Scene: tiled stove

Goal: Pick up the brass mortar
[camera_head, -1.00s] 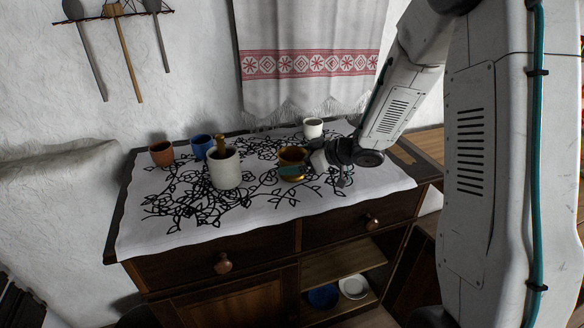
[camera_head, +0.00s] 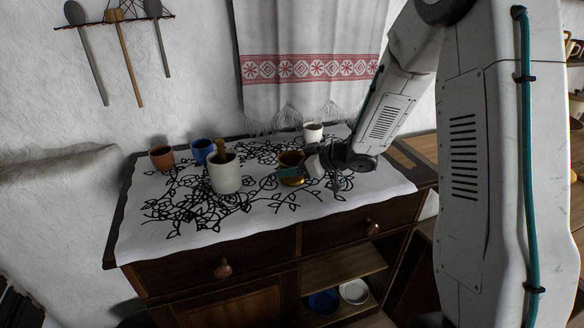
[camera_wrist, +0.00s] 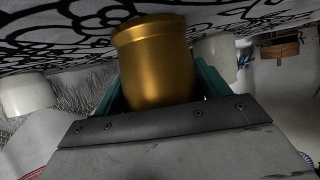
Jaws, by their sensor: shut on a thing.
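The brass mortar (camera_head: 290,157) is a small golden cup near the right middle of the cloth-covered cabinet top. It looks upright, on the cloth or very close above it; I cannot tell which. My gripper (camera_head: 302,165) reaches it from the right with its teal fingers shut on its sides. In the wrist view the mortar (camera_wrist: 155,65) fills the space between the two teal fingers of my gripper (camera_wrist: 160,88). The fingers are partly hidden behind the mortar and the grey palm edge.
A white mortar (camera_head: 226,178) with a pestle (camera_head: 221,150) stands left. A blue cup (camera_head: 202,148) and a terracotta cup (camera_head: 161,160) are further left. A white cup (camera_head: 313,134) stands behind. A patterned cloth (camera_head: 270,203) covers the cabinet top. A towel (camera_head: 305,40) hangs behind.

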